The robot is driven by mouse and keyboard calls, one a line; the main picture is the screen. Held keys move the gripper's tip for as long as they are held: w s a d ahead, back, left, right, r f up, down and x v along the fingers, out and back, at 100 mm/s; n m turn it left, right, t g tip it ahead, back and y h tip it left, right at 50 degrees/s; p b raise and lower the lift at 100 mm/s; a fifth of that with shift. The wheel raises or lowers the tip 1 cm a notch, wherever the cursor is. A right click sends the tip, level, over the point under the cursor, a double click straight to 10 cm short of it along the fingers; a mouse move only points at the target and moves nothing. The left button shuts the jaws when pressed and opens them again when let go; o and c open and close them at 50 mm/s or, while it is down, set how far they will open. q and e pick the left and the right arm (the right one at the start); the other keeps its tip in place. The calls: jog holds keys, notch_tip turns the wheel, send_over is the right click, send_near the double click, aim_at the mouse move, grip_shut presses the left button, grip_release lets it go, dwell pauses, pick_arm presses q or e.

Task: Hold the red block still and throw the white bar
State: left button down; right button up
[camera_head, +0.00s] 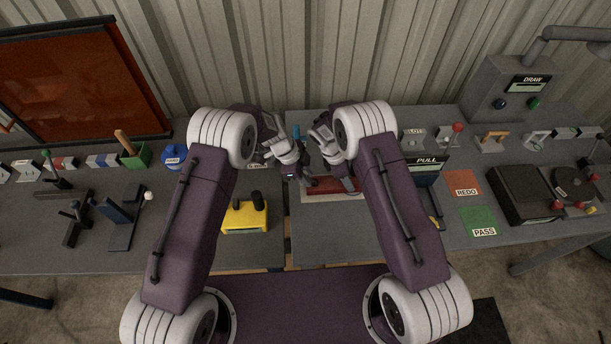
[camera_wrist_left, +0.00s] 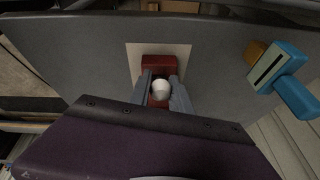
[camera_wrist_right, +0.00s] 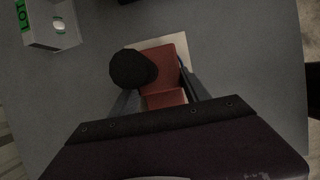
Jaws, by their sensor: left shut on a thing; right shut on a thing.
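In the left wrist view my left gripper (camera_wrist_left: 160,92) is shut on the round-ended white bar (camera_wrist_left: 161,89). The red block (camera_wrist_left: 158,63) shows just beyond it and below it, over a pale square. In the right wrist view my right gripper (camera_wrist_right: 163,98) is shut on the red block (camera_wrist_right: 168,72), one finger on each side. A dark round piece (camera_wrist_right: 132,69) hides part of the block and the left finger. In the head view both hands are close together at the back middle of the bench, and the contacts are too small to make out.
A yellow box (camera_head: 245,219) stands front left of the hands. A PULL panel (camera_head: 427,170) and REDO (camera_head: 464,183) and PASS (camera_head: 479,221) pads lie to the right. A corrugated wall closes the back.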

pick_arm(q)
jog(key=shift+d+r+y, duration=0.15)
jog(key=shift+d+y, duration=0.15)
jog(key=shift+y, duration=0.2)
jog(key=c, duration=1.2)
grip_release()
jog(key=shift+r, duration=0.1)
jog(key=v, duration=1.2)
